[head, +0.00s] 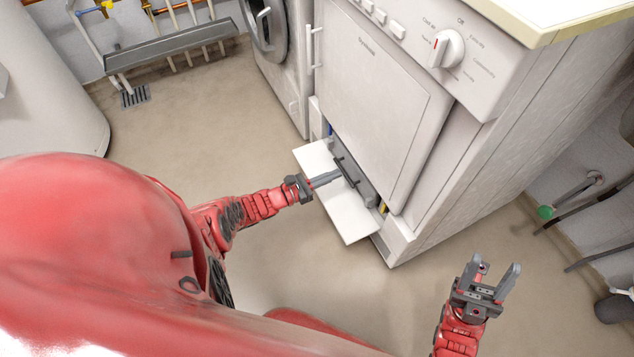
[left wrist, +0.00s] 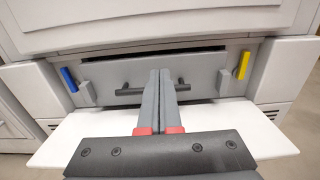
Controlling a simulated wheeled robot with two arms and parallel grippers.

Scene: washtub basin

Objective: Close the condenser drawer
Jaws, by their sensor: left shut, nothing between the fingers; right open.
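The condenser drawer (head: 358,180) is a grey front with a dark bar handle, low in the white dryer (head: 385,100). In the left wrist view the drawer (left wrist: 205,86) faces me squarely, with a dark gap along its top edge. A white flap (head: 345,229) lies folded down in front of it. My left gripper (head: 340,174) is shut and empty, over the flap and pointing at the drawer. In the left wrist view its fingertips (left wrist: 160,72) cover the handle's middle; I cannot tell whether they touch. My right gripper (head: 497,266) is open and empty, right of the dryer's front corner.
A blue lever (left wrist: 69,79) and a yellow lever (left wrist: 243,64) flank the drawer. A washing machine (head: 280,60) stands left of the dryer. Pipes (head: 590,205) run along the right wall. The floor (head: 180,130) at left is clear.

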